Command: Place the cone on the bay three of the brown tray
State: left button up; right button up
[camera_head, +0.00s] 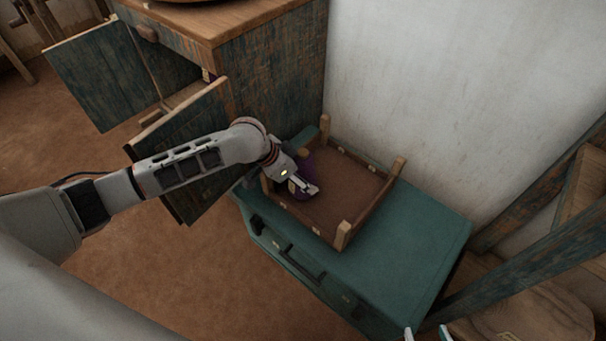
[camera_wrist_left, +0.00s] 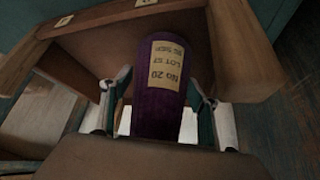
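The brown tray (camera_head: 345,190), a shallow box with corner posts, sits on a teal chest. The tray wall also shows in the left wrist view (camera_wrist_left: 100,18). My right gripper (camera_head: 428,334) is at the bottom edge, its fingertips apart and nothing visible between them.
The teal chest (camera_head: 415,245) has clear top to the right of the tray. A worn wooden cabinet (camera_head: 270,75) with open doors (camera_head: 105,80) stands left, close to my left arm. A white wall (camera_head: 460,80) rises behind. Timber beams (camera_head: 530,255) stand at the right.

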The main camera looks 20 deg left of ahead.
aim_at(304, 161)
pick_arm(q)
jog(key=shift+r, duration=0.15)
jog(key=p+v, duration=0.4)
jog(key=v, duration=0.8)
pick_arm(e)
jog(key=shift+s+d+f+h, duration=0.2)
jog(key=shift+s+d, duration=0.15)
jog(key=shift+d, duration=0.2)
jog(key=shift+s+d+f+h, duration=0.1)
jog(key=shift+s+d+h, duration=0.1)
jog(key=shift+s+d, duration=0.25)
pick_arm(q)
jog(key=shift+d, duration=0.1)
pick_arm(e)
jog(key=shift+w+r, duration=0.15)
jog(key=shift+w, duration=0.1)
